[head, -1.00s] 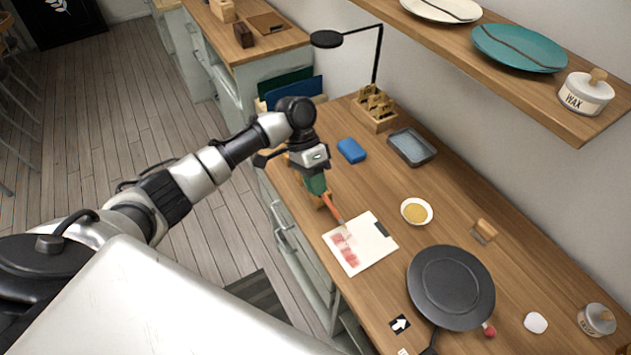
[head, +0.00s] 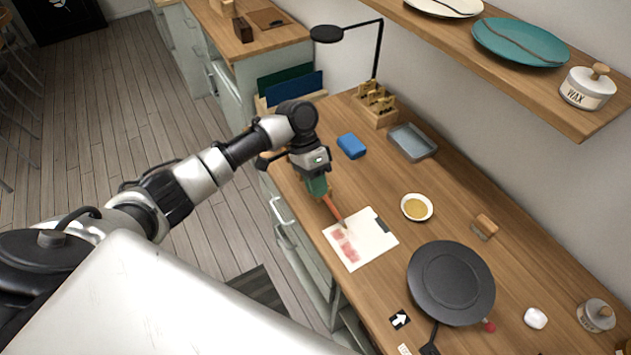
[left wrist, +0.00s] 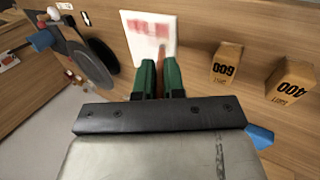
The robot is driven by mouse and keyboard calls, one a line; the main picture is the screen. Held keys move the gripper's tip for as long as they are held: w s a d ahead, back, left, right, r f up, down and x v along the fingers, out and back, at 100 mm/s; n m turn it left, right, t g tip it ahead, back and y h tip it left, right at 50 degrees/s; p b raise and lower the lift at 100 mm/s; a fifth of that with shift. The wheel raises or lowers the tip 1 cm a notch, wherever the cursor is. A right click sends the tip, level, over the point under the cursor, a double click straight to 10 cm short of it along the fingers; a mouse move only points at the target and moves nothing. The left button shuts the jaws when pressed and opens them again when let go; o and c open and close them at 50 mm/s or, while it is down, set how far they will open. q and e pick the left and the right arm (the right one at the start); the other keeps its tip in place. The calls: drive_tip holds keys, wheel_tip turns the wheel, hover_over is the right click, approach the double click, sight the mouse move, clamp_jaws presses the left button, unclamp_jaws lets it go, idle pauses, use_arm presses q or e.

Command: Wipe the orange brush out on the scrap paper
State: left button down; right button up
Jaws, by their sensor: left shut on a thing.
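My left gripper (head: 323,196) has green fingers shut on the orange brush (head: 334,210), which slants down to the right over the scrap paper (head: 374,239). The brush tip is at the paper's upper left part, near pink-red smears (head: 347,250); I cannot tell for sure whether it touches. In the left wrist view the gripper (left wrist: 160,68) is just short of the paper (left wrist: 138,42), and the brush shows only as a short piece (left wrist: 161,54) between and beyond the fingers. My right gripper is not in view.
A blue sponge (head: 351,146), a grey tray (head: 426,148) and a small bowl (head: 429,208) stand behind the paper. A dark round turntable (head: 480,290) is to its right. In the left wrist view, blocks marked 600 (left wrist: 225,68) and 400 (left wrist: 290,82) stand right of the fingers.

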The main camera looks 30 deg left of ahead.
use_arm(q)
drive_tip(key=d+p, duration=0.1)
drive_tip(key=s+d+p, duration=0.2)
drive_tip(key=shift+s+d, duration=0.25)
drive_tip(key=shift+d, duration=0.1)
drive_tip(key=s+d+p, duration=0.1)
drive_tip(key=p, duration=0.1)
drive_tip(key=s+d+p, duration=0.1)
drive_tip(key=d, duration=0.1)
drive_tip(key=shift+s+d+p, duration=0.15)
drive_tip(key=shift+d+p, duration=0.15)
drive_tip(key=shift+p, duration=0.05)
idle(0.6)
